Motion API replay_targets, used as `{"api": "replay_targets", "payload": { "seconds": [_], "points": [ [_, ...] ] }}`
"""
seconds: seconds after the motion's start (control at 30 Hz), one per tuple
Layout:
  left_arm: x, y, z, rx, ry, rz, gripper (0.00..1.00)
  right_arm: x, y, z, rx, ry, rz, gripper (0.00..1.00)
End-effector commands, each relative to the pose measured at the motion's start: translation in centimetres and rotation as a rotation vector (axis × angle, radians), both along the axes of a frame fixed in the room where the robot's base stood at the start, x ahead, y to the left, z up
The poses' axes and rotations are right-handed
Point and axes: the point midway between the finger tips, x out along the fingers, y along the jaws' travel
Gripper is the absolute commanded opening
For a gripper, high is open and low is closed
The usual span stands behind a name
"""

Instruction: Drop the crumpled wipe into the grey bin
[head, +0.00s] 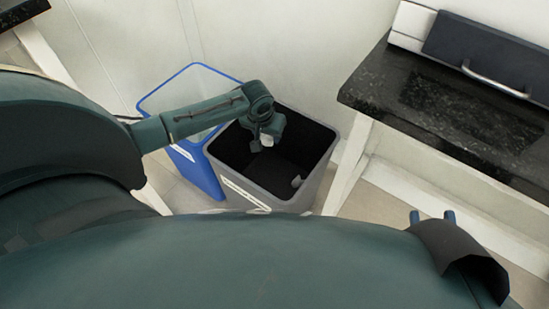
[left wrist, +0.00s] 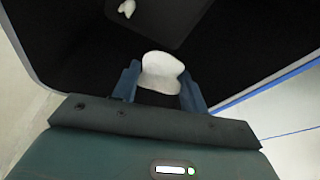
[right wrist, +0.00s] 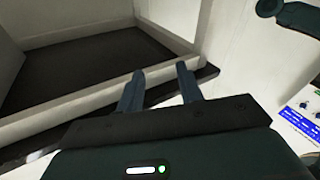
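The crumpled white wipe (left wrist: 162,74) sits between the two fingers of my left gripper (left wrist: 160,82), which is shut on it. In the head view my left gripper (head: 264,141) hangs over the opening of the grey bin (head: 321,186), and the wipe (head: 267,141) shows small and white below it. In the left wrist view the bin's dark inside (left wrist: 235,45) lies beyond the wipe. My right gripper (head: 432,217) is away to the right of the bin; its fingers in the right wrist view (right wrist: 160,74) are apart with nothing between them.
A small white crumpled piece (head: 296,182) lies inside the grey bin. A blue-rimmed bin (head: 207,180) stands against it on the left. A black stone-topped counter (head: 450,120) with a dark, silver-handled case (head: 485,55) is on the right.

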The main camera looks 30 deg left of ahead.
Motion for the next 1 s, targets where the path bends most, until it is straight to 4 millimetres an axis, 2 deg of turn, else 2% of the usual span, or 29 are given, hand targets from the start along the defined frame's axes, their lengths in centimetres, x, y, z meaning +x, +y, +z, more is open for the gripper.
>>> {"api": "replay_targets", "payload": {
  "seconds": [0.03,0.27,0.57,0.77,1.0],
  "points": [
    [0.0,0.0,0.0,0.000,0.000,0.000,0.48,0.0,0.0,0.0,0.000,0.000,0.000,0.36],
    [0.0,0.0,0.0,0.000,0.000,0.000,0.67,0.0,0.0,0.0,-0.001,0.002,0.000,0.36],
    [-0.1,0.0,0.4,0.000,0.000,0.000,0.67,0.0,0.0,0.1,-0.001,0.005,-0.001,0.36],
    [-0.8,-0.1,3.5,0.000,-0.001,-0.001,0.67,0.4,-0.8,0.6,-0.010,0.105,-0.039,0.36],
    [-2.3,-0.4,8.7,0.001,-0.001,-0.002,0.67,0.3,-1.6,0.3,-0.024,0.287,-0.075,0.36]
  ]
}}
